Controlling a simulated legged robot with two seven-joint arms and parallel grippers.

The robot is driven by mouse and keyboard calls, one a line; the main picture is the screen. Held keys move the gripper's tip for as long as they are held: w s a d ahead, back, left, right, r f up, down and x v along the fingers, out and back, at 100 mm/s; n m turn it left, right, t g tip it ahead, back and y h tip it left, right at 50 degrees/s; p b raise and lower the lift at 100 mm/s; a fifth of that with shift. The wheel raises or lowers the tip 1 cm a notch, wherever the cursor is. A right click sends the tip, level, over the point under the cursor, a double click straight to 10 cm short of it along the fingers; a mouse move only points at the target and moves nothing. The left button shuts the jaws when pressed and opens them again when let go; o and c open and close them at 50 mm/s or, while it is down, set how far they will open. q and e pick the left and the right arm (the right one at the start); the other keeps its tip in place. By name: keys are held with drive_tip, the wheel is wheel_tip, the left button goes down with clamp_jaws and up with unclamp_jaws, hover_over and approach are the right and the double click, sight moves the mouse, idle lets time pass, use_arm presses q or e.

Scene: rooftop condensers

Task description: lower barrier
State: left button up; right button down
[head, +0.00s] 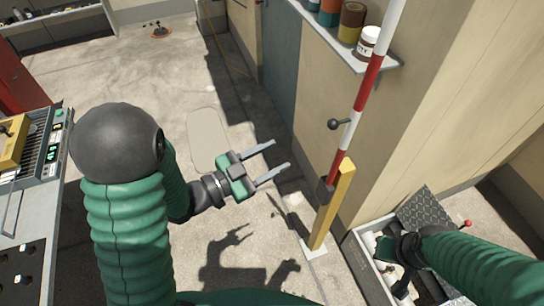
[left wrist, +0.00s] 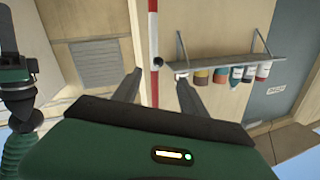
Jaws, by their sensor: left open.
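The red and white barrier pole (head: 371,75) stands raised, close to upright, hinged at a dark pivot on a yellow post (head: 331,205). A dark ball-ended handle (head: 334,124) sticks out from the pole. My left gripper (head: 282,158) is open and empty, to the left of the pole and apart from it. In the left wrist view the pole (left wrist: 152,50) shows between the open fingers (left wrist: 158,85), with the dark ball (left wrist: 158,62) beside it. My right arm comes in at the lower right; its gripper's fingers cannot be made out over a box.
A wall shelf (head: 345,50) with several jars stands behind the pole. An open box (head: 372,275) with a tread-plate lid lies right of the post. A bench with a control panel (head: 42,140) stands at left. The concrete floor between is clear.

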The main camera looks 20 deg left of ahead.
use_arm(q)
drive_tip(key=p+v, duration=0.7)
drive_tip(key=v, duration=0.9)
drive_tip(key=shift+s+a, duration=0.25)
drive_tip(key=shift+a, duration=0.05)
